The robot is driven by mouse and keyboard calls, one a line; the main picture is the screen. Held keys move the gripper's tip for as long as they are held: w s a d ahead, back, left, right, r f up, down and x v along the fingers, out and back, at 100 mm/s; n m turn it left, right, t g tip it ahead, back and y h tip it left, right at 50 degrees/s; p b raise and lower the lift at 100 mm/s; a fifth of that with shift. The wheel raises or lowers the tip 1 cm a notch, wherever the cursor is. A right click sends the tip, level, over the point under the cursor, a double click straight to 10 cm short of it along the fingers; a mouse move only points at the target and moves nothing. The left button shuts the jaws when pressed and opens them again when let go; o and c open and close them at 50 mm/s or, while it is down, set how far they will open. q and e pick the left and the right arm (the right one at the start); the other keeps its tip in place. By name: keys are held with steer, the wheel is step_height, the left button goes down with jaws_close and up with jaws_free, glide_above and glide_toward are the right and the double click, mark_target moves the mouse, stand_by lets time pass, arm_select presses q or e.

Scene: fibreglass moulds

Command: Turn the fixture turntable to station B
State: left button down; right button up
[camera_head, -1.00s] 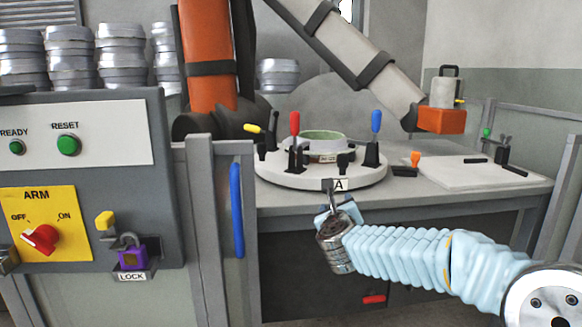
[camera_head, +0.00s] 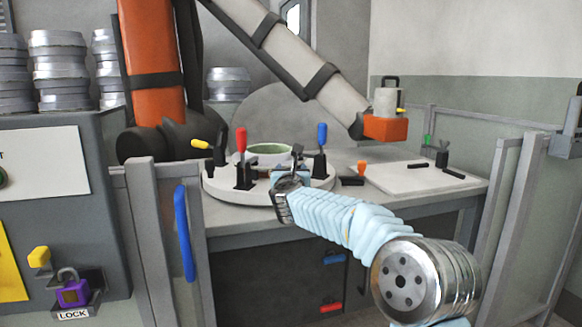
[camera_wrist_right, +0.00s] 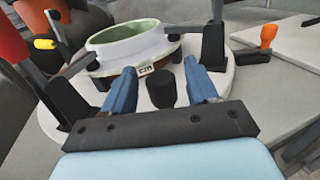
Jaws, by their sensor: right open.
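The white round fixture turntable (camera_head: 222,187) stands on the grey bench, with a pale green ring mould (camera_head: 268,148) at its centre. Red (camera_head: 241,139) and blue (camera_head: 322,134) clamp levers stand upright on it. My right gripper (camera_head: 296,163) is over the turntable's near edge and hides part of it, with the A label out of sight. In the right wrist view, its two blue fingers (camera_wrist_right: 160,70) are apart. A short black knob (camera_wrist_right: 160,92) stands between them; I cannot tell whether they touch it. My left gripper is not in view.
An orange arm (camera_head: 152,70) rises behind the turntable, with an orange block (camera_head: 385,128) on its grey link at right. A white board (camera_head: 415,181) lies to the right. A fence post with a blue handle (camera_head: 184,234) and a purple padlock (camera_head: 73,294) are at left.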

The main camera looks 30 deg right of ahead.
steer(key=shift+w+d, duration=0.2)
steer(key=shift+w, duration=0.05)
jaws_close()
steer(key=shift+d+f, duration=0.1)
stand_by(0.3)
